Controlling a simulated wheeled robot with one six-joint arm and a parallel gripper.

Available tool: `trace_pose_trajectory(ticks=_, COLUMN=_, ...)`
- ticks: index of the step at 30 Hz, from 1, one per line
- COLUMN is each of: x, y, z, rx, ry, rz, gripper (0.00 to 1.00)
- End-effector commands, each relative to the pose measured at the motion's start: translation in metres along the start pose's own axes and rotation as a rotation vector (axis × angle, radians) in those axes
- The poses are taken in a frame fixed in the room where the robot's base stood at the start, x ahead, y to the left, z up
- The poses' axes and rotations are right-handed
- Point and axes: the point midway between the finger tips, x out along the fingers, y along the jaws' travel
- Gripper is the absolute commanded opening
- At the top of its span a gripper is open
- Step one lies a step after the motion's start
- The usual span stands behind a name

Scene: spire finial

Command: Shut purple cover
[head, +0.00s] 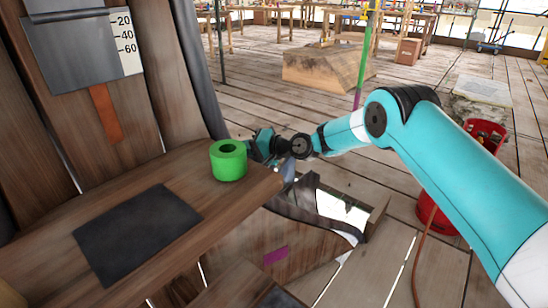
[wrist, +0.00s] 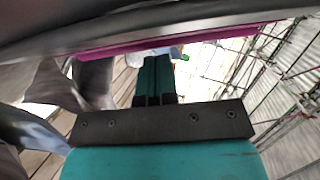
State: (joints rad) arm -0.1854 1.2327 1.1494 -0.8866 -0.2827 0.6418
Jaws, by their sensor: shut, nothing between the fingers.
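A long purple strip (wrist: 180,40) crosses the top of the wrist view, along the lower edge of a grey surface. I cannot tell whether it is the cover's edge. In the head view a small purple patch (head: 275,255) is on the front of a wooden box (head: 312,252) below the bench. The box's top looks open, with dark cloth-like material and white showing. My gripper (wrist: 155,62) is shut and empty, its fingertips just below the purple strip in the wrist view. In the head view its fingertips cannot be made out; my wrist is just right of the green cylinder.
A green hollow cylinder (head: 228,160) stands on the wooden bench (head: 190,158) near its right end. A dark mat (head: 137,232) lies on the bench. A red canister (head: 440,210) with a hose stands on the plank floor at right. Open floor lies beyond.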

Motion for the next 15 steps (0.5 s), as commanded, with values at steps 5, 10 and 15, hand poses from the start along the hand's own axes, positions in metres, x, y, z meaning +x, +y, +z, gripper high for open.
trace_pose_trajectory(ticks=5, x=-0.008, y=0.000, z=0.000, rx=0.008, ry=-0.021, rz=0.001, gripper=0.00)
trace_pose_trajectory(ticks=10, x=-0.035, y=-0.002, z=-0.028, rx=0.002, ry=-0.007, rz=-0.001, gripper=0.00)
trace_pose_trajectory(ticks=15, x=-0.065, y=-0.003, z=-0.058, rx=0.000, ry=-0.005, rz=-0.002, gripper=0.00)
